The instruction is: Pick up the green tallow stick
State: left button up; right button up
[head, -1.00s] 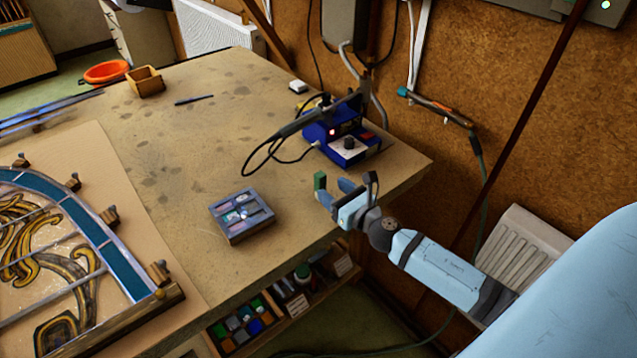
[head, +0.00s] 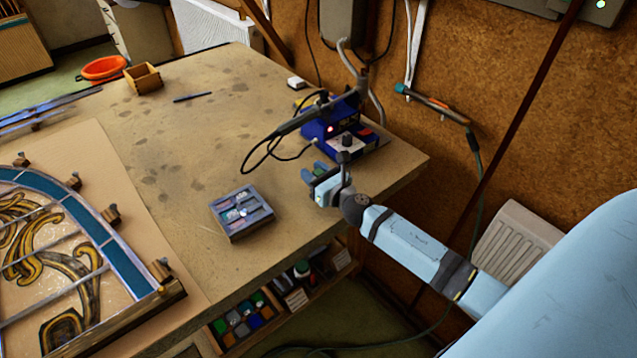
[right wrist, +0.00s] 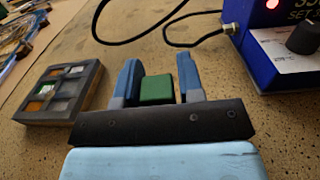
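The green tallow stick (right wrist: 157,89) is a small green block that stands on the bench between the two blue fingers of my right gripper (right wrist: 160,80) in the right wrist view. The fingers are open on either side of it, with a narrow gap showing at the right finger. In the head view the right gripper (head: 320,174) is low over the bench near its right edge, and only a bit of the green stick shows between the fingers. My left gripper is not in view.
A blue soldering station (head: 345,145) with a looping black cable stands just behind the right gripper. A grey compartment box (head: 243,213) lies to its left. The leaded panel (head: 105,275) fills the left front of the bench. The bench middle is mostly clear.

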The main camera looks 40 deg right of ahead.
grip_shut()
jog(key=shift+r, duration=0.55)
notch_tip(320, 180, up, 19)
jog(key=p, duration=0.5)
